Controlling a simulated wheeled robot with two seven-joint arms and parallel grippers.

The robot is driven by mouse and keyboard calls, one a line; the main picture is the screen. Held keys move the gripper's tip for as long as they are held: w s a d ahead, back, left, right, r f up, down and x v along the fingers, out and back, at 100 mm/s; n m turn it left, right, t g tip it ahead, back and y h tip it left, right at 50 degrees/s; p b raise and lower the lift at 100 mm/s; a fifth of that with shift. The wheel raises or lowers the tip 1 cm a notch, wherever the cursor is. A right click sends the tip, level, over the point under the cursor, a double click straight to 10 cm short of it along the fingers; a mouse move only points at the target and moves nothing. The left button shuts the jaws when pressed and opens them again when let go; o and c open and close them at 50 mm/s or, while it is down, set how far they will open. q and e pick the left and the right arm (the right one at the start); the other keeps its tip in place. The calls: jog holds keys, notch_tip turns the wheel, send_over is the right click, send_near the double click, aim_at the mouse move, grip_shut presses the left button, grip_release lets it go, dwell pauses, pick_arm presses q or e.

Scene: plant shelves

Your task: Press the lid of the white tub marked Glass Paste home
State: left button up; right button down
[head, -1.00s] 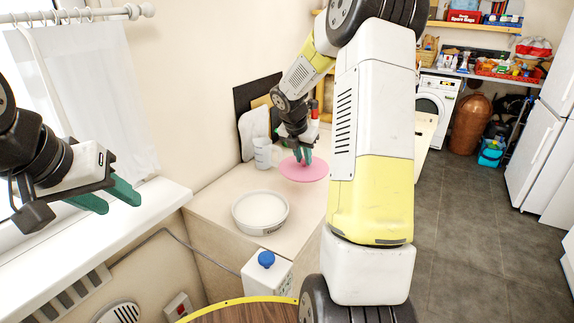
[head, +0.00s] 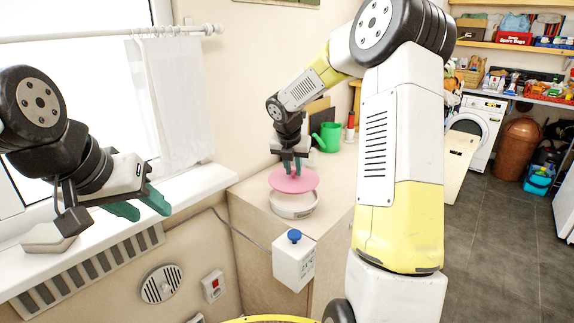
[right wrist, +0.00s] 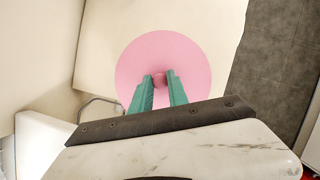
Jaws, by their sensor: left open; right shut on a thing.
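The white round tub (head: 293,210) stands on the counter; no label on it can be read from here. A pink round lid (head: 282,184) is over the tub, covering most of its opening in the head view. I cannot tell whether the lid touches the rim. My right gripper (head: 292,171) points down and is shut on the lid's small knob. The right wrist view shows the fingers (right wrist: 159,80) on either side of the pink knob, with the lid (right wrist: 190,62) hiding the tub below. My left gripper (head: 153,211) is open and empty by the window sill, far from the tub.
A green watering can (head: 328,138) and a red-and-white bottle (head: 350,128) stand further back on the counter (head: 335,178). A white box with a blue knob (head: 294,262) is in front of the counter. The window sill (head: 200,187) runs along the left.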

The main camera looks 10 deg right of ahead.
aim_at(293, 179)
jog(key=shift+f, duration=2.7)
jog(key=shift+f, duration=0.1)
jog(key=c, duration=0.7)
grip_release()
jog(key=shift+r, duration=3.5)
